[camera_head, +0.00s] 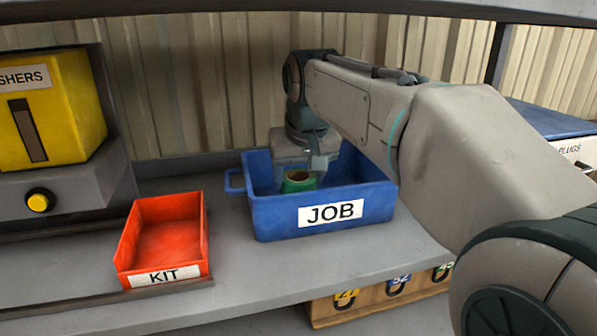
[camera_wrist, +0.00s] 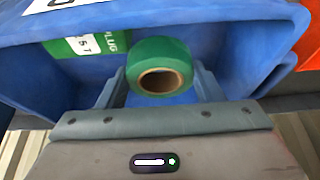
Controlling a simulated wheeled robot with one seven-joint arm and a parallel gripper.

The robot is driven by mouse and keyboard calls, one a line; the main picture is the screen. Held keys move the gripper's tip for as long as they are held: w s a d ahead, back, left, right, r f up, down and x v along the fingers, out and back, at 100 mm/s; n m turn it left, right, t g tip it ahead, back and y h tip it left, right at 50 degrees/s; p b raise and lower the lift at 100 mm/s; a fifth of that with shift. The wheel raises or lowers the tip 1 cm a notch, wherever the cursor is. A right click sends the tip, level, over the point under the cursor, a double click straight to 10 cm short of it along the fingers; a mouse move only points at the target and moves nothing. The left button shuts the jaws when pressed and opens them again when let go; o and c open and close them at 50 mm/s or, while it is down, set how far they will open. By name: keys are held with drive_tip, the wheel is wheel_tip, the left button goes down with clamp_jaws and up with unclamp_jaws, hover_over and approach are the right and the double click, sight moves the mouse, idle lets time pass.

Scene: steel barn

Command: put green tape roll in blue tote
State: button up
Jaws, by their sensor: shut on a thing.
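The green tape roll (camera_wrist: 160,53) with a brown core shows in the wrist view between my two fingers. It also shows in the head view (camera_head: 297,182), inside the blue tote's outline. My gripper (camera_head: 316,170) is shut on the roll and points down into the blue tote (camera_head: 270,222), which has a JOB label. In the wrist view the tote's blue walls (camera_wrist: 55,62) surround the roll. The tote's front wall hides the lower part of the roll in the head view. I cannot tell whether the roll touches the tote's floor.
A green box marked PLUG (camera_wrist: 88,46) lies in the tote. A red KIT bin (camera_head: 170,240) stands left of the tote on the grey shelf (camera_head: 260,275). A yellow box (camera_head: 60,110) stands further left. A blue-topped box (camera_head: 550,120) is at right.

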sight(303, 184)
drive_tip(key=shift+f, duration=0.35)
drive_tip(key=shift+f, duration=0.15)
drive_tip(key=o, duration=1)
drive_tip(key=shift+r, duration=0.2)
drive_tip(key=shift+s+r, duration=0.1)
drive_tip(key=shift+r, duration=0.25)
drive_tip(key=p+v, duration=0.1)
drive_tip(key=v, duration=0.4)
drive_tip(key=shift+s+f, duration=0.1)
drive_tip(key=shift+s, duration=0.05)
drive_tip(key=s, duration=0.3)
drive_tip(key=s+d, duration=0.1)
drive_tip(key=s, duration=0.3)
drive_tip(key=s+d+b, duration=0.1)
drive_tip(key=s, duration=0.3)
drive_tip(key=shift+s+f, duration=0.2)
drive_tip(key=shift+f, duration=0.05)
